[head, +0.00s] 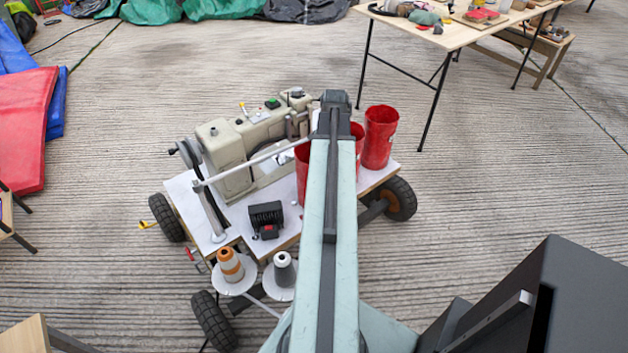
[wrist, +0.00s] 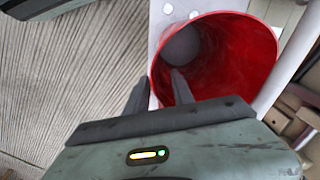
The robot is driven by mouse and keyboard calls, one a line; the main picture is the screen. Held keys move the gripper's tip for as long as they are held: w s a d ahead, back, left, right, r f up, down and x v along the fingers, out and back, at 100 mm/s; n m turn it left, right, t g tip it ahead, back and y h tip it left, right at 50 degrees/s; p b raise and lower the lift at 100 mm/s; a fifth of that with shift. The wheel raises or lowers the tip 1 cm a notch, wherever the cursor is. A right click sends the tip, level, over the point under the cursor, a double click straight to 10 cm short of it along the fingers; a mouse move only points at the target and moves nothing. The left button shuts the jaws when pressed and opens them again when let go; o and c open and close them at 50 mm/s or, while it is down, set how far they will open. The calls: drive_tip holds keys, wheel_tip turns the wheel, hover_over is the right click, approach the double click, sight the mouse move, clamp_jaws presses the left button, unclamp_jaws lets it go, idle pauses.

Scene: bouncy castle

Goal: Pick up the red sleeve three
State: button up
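Red open-topped sleeves stand on the white-topped sewing cart in the head view: one in full view at the right (head: 380,137), one partly behind my arm (head: 358,132), and one at the left of my arm (head: 301,172). I cannot tell which is sleeve three. The wrist view looks down into one red sleeve (wrist: 235,60). My gripper (wrist: 159,77) is at its left rim with fingers apart. One finger is outside the wall and the other shows over the opening, with the rim between them. In the head view my arm hides the gripper.
A beige sewing machine (head: 230,150) stands on the cart (head: 228,234), with a grey bar across it. A black box (head: 265,215) and thread spools (head: 230,264) are at the front. A folding table (head: 455,32) stands at the back right. Concrete floor is clear right of the cart.

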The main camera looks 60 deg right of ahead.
wheel_tip(320, 180, down, 4)
drive_tip(key=b, duration=0.3)
drive_tip(key=shift+f, duration=0.1)
clamp_jaws()
idle(1.1)
